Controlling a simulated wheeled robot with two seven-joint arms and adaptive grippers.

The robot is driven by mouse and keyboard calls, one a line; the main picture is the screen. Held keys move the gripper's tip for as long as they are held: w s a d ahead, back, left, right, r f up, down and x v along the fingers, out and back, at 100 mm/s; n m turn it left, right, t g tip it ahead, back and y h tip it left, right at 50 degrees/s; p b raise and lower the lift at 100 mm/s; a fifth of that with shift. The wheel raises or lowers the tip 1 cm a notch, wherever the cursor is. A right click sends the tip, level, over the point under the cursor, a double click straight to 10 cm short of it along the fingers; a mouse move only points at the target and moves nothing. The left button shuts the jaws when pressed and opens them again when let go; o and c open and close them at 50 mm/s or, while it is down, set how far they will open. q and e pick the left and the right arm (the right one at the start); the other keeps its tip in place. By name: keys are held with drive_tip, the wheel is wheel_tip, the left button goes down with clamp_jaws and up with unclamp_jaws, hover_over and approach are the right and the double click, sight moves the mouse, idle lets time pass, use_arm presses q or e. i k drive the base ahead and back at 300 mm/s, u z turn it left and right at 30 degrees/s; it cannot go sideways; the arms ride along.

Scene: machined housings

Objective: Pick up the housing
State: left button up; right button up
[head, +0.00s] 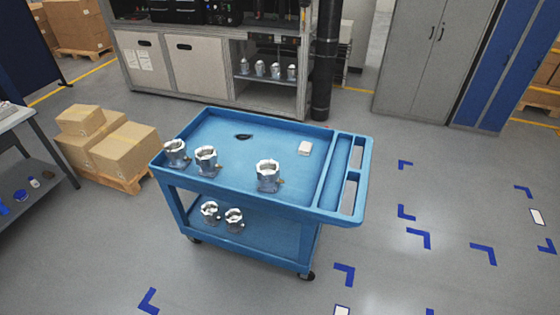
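Three shiny metal housings stand upright on the top tray of a blue cart (235,183). One housing (175,152) is at the tray's left corner, another housing (206,161) is just right of it, and a third housing (268,175) stands apart near the front middle. Two more housings, one on the left (210,212) and one on the right (234,220), sit on the cart's lower shelf. Several similar metal parts (260,69) stand on a shelf in the bench behind. Neither of my grippers is in view.
A small white box (305,148) and a dark object (243,137) lie on the top tray. Cardboard boxes (125,150) on a pallet stand left of the cart. Grey cabinets (430,55) stand behind. Floor with blue corner marks is free at right and front.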

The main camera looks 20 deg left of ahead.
sight(268, 170)
drive_tip(key=i, duration=1.65)
drive_tip(key=u, duration=1.4)
